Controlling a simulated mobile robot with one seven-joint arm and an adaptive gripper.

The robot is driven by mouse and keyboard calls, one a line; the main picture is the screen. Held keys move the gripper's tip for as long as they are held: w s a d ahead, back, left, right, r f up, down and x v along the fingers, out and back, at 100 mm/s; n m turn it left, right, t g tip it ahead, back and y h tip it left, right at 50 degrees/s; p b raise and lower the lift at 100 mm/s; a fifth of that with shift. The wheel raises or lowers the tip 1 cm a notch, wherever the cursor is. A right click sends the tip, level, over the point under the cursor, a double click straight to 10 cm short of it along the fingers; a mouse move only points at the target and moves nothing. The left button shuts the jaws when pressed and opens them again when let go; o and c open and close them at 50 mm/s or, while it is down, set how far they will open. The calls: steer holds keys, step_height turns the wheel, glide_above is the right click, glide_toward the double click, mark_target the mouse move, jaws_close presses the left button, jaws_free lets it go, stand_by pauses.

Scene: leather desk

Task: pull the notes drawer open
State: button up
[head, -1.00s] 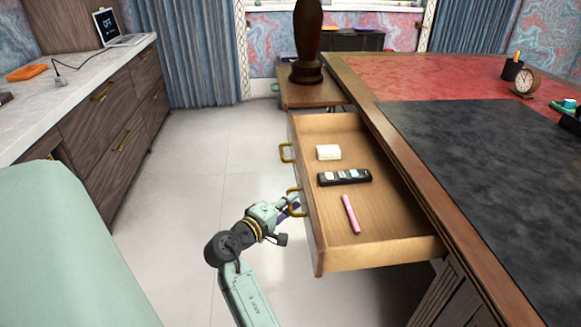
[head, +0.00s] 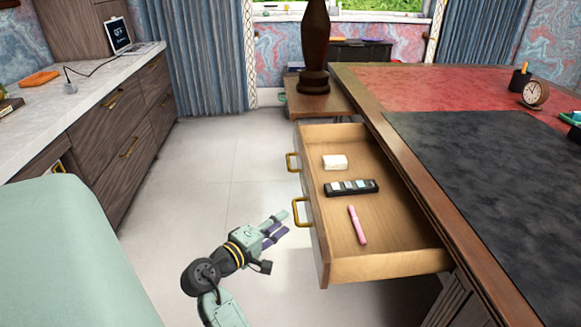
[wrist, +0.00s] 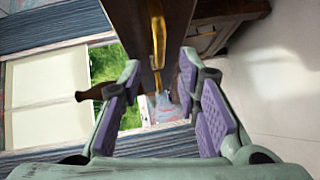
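The notes drawer (head: 340,272) stands pulled well out from the desk. In it lie a white block (head: 335,162), a dark case with several pale pieces (head: 351,188) and a pink marker (head: 358,225). Its front has two brass handles, a far one (head: 291,162) and a near one (head: 300,212). My gripper (head: 281,223) is to the left of the near handle and apart from it. In the wrist view my gripper (wrist: 168,100) has its purple-padded fingers spread with nothing between the pads; a brass handle (wrist: 157,35) shows beyond them.
The desk (head: 455,150) fills the right side, with a clock (head: 535,93) and a pen cup (head: 520,80) on it. A pale green surface (head: 60,250) is at lower left. Drawer cabinets (head: 115,130) line the left wall. The tiled floor (head: 205,165) between is clear.

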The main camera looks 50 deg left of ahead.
steer(key=shift+s+d+r, duration=0.15)
steer(key=shift+s+r, duration=0.05)
steer(key=shift+s, duration=1)
steer(key=shift+s+d+r, duration=0.15)
steer(key=shift+s, duration=1)
